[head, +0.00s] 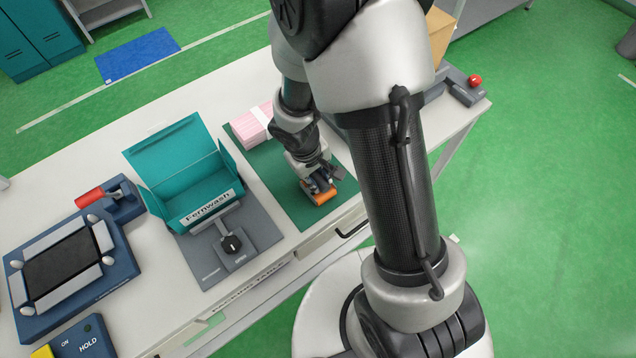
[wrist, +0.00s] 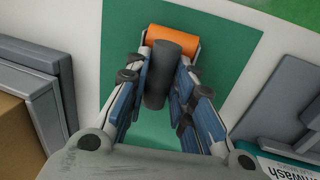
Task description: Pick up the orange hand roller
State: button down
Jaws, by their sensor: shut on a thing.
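The orange hand roller (head: 324,197) lies at the front end of the green mat (head: 291,205) on the white table. In the wrist view its orange cylinder (wrist: 172,40) is at the top, with a dark grey handle (wrist: 166,75) pointing back towards me. My gripper (head: 319,183) is down over the roller. In the wrist view my gripper (wrist: 169,82) has its fingers on both sides of the handle, shut on it. The roller appears to be at mat level; I cannot tell whether it touches the mat.
A pink stack (head: 252,125) sits on the mat's far end. An open teal box (head: 193,197) stands left of the mat on a grey fixture with a black knob (head: 231,243). A blue fixture (head: 70,268) with a red handle is further left. A cardboard box (head: 440,35) is at the back right.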

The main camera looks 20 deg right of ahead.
aim_at(317, 178)
dwell(0.3)
notch_tip(317, 178, up, 20)
jog(key=p, duration=0.8)
